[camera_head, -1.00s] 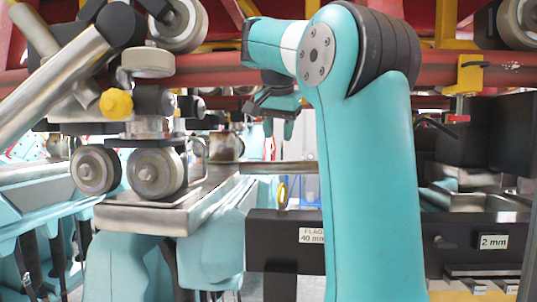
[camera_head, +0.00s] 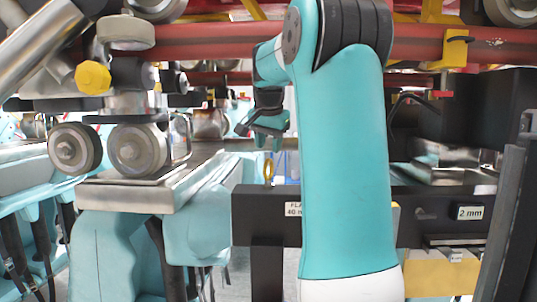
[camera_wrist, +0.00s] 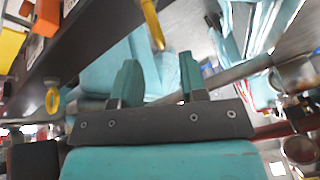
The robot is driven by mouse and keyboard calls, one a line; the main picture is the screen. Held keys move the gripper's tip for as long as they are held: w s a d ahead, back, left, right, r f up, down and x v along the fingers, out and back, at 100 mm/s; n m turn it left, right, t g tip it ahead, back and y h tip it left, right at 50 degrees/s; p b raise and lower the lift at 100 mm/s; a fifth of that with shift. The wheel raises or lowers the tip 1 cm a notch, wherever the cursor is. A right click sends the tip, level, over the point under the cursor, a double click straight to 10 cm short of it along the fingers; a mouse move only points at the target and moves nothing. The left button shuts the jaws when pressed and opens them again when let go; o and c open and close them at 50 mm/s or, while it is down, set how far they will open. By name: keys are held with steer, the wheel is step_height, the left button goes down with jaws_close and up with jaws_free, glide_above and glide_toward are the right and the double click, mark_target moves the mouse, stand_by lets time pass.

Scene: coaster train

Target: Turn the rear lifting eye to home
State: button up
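A small yellow lifting eye (camera_head: 268,171) stands on top of a black beam (camera_head: 251,215) in the head view, left of my arm. I cannot tell which of these is the rear eye. My gripper (camera_head: 266,143) is above the eye and apart from it in the head view. It also shows in the wrist view (camera_wrist: 159,77), with its two teal fingers apart and nothing between them.
A wheeled bogie (camera_head: 137,148) stands on a metal plate at left, beside teal bodies. A black block with a "2 mm" label (camera_head: 469,212) is at right. A dark post (camera_head: 503,225) stands at far right.

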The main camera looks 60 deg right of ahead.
mark_target(269, 160)
steer(key=shift+p+x, duration=0.45)
steer(key=shift+x, duration=1.5)
